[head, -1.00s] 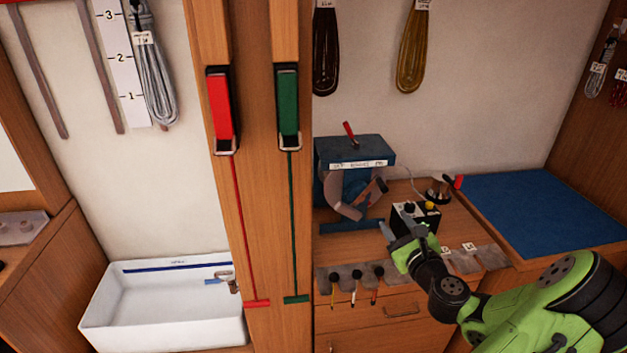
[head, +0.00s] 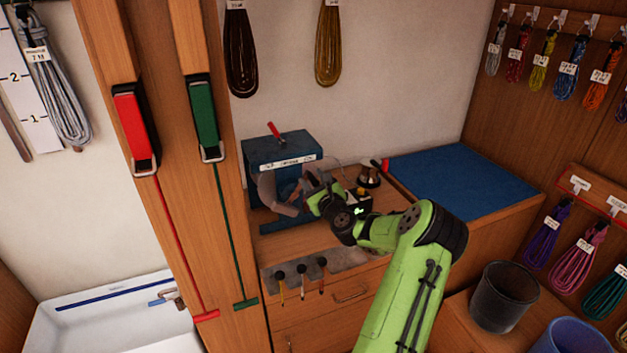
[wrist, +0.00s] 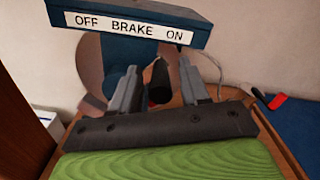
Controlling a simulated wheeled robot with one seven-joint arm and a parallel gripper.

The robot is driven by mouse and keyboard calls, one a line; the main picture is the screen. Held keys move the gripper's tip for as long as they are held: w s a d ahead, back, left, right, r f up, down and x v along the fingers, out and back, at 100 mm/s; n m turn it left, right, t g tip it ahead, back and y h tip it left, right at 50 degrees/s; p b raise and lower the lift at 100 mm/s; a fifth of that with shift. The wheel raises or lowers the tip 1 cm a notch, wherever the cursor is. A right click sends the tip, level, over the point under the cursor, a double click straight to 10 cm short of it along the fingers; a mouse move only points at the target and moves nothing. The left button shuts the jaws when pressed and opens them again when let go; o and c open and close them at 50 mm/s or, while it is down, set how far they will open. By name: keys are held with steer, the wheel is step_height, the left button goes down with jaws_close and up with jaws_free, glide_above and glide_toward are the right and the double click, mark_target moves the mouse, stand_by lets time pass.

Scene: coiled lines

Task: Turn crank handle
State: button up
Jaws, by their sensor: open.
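The blue crank machine (head: 270,160) stands on the wooden counter, with a red lever (head: 275,130) on top. Its label (wrist: 122,26) reads "OFF BRAKE ON" in the wrist view. A dark, round crank handle (wrist: 159,80) shows end-on between my fingers in the wrist view, with a grey disc (wrist: 92,68) behind it. My gripper (wrist: 158,84) is open, one finger on each side of the handle; I cannot tell whether either touches it. In the head view my gripper (head: 314,180) is at the machine's right front and hides part of the crank.
A small dark box (head: 358,200) sits beside my wrist, partly hidden. A metal item with a red handle (head: 370,172) stands behind it. A blue mat (head: 450,180) lies to the right.

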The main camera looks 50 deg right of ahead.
jaws_close()
stand_by(0.5)
steer(key=shift+s+d+f+m+p, duration=0.3)
steer(key=shift+m+p, duration=0.5)
steer(key=shift+p, duration=0.35)
steer(key=shift+s+d+f+m+p, duration=0.15)
steer(key=shift+d+f+m+p, duration=0.15)
steer(key=shift+f+m+p, duration=0.45)
steer(key=shift+s+d+f+m+p, duration=0.15)
steer(key=shift+d+f+m+p, duration=0.2)
steer(key=shift+m+p, duration=0.7)
steer(key=shift+s+d+f+m+p, duration=0.15)
steer(key=shift+d+f+m+p, duration=0.1)
steer(key=shift+f+m+p, duration=0.6)
steer(key=shift+r, duration=0.25)
jaws_free()
